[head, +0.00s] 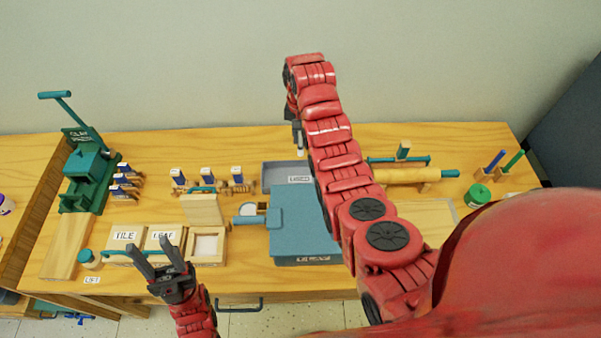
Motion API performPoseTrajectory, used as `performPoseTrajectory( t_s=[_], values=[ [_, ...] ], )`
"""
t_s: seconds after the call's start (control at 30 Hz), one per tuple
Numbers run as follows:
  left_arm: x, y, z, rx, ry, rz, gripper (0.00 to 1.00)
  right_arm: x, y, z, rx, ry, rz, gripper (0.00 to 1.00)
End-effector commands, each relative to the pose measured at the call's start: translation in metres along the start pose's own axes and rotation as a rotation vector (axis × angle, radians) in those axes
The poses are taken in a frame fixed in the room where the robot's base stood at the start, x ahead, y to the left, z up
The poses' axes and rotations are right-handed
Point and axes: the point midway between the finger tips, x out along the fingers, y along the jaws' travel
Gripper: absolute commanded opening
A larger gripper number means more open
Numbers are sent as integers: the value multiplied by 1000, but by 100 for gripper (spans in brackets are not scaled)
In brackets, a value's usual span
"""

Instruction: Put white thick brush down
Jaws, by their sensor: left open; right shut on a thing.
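My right gripper (296,124) is at the back of the table, pointing down beside the grey tray. It is shut on a small, pale, upright thing (300,143), apparently the white thick brush; the arm and fingers hide most of it. The grey tray (272,176) bears a label that is hard to read and lies just below the gripper in the picture. I cannot tell whether the brush touches anything. My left gripper (149,243) is open and empty at the front edge, in front of the boxes marked TILE and LEAF.
A blue-grey box (297,225) stands in front of the tray. A green press (86,170) is at far left. A rolling pin (405,175) and a green jar (478,195) are at right. The back-left tabletop is clear.

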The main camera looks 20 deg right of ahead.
Motion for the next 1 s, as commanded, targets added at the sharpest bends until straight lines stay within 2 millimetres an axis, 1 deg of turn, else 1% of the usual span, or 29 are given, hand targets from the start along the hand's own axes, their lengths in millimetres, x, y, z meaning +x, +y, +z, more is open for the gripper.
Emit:
performPoseTrajectory(
  t_s=[0.03, 0.17, 0.27, 0.33, 0.5, 0.6, 0.77, 0.9, 1.0],
  values=[
    [8, 0, -1, 0, 0, 0, 50, 3, 2, 5, 24, -1, 1, 0],
    [12, -1, -2, 0, 0, 0, 50, 12, 0, 14, 67, 0, 0, 0],
    [21, -1, -4, 0, 0, 0, 50, 24, 1, 17, 79, -4, 4, 0],
    [29, -1, -5, 0, 0, 0, 50, 38, 2, 18, 81, -8, 7, 0],
    [39, -2, -7, 0, 0, 0, 50, 64, 1, 17, 80, -3, 5, 0],
    [39, -2, -6, 0, 0, 0, 50, 72, 0, 15, 80, 0, 3, 0],
    [40, -2, -7, 0, 0, 0, 50, 78, 0, 14, 79, 1, 3, 0],
    [46, -2, -8, 0, 0, 0, 50, 88, 1, 16, 79, -2, 5, 0],
    [39, -2, -7, 0, 0, 0, 50, 102, 1, 14, 80, -1, 3, 0]
  ],
)
